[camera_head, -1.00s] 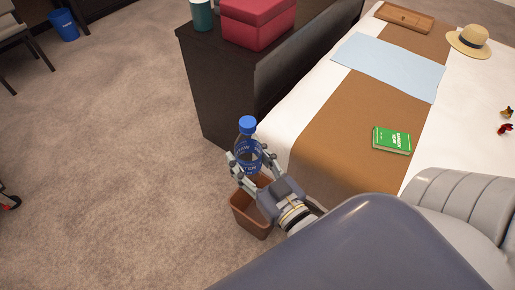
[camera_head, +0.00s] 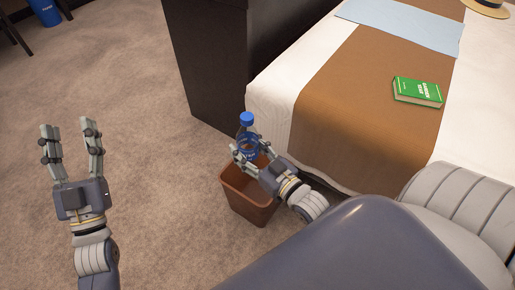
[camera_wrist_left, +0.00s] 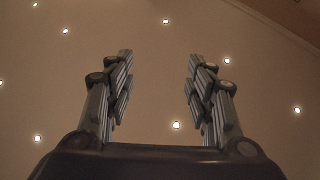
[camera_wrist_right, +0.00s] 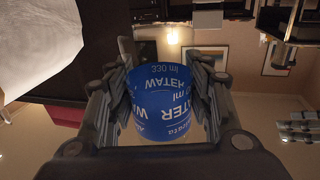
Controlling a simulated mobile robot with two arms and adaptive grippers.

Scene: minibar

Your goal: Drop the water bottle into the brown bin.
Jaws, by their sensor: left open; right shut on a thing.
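The water bottle (camera_head: 247,146) is clear with a blue label and a blue cap. My right gripper (camera_head: 245,152) is shut on it and holds it upright above the brown bin (camera_head: 248,205). The bin's open top shows partly behind the gripper. In the right wrist view the bottle's blue label (camera_wrist_right: 163,105) fills the space between the fingers. My left gripper (camera_head: 70,130) is open and empty, raised at the left of the head view. The left wrist view shows its spread fingers (camera_wrist_left: 160,90) with only the ceiling beyond.
A bed (camera_head: 330,58) with a brown runner and a green book (camera_head: 417,91) stands at the right. A dark cabinet (camera_head: 205,70) stands behind the bin. A blue bin (camera_head: 46,12) is at the far left. Carpet (camera_head: 140,110) is clear between.

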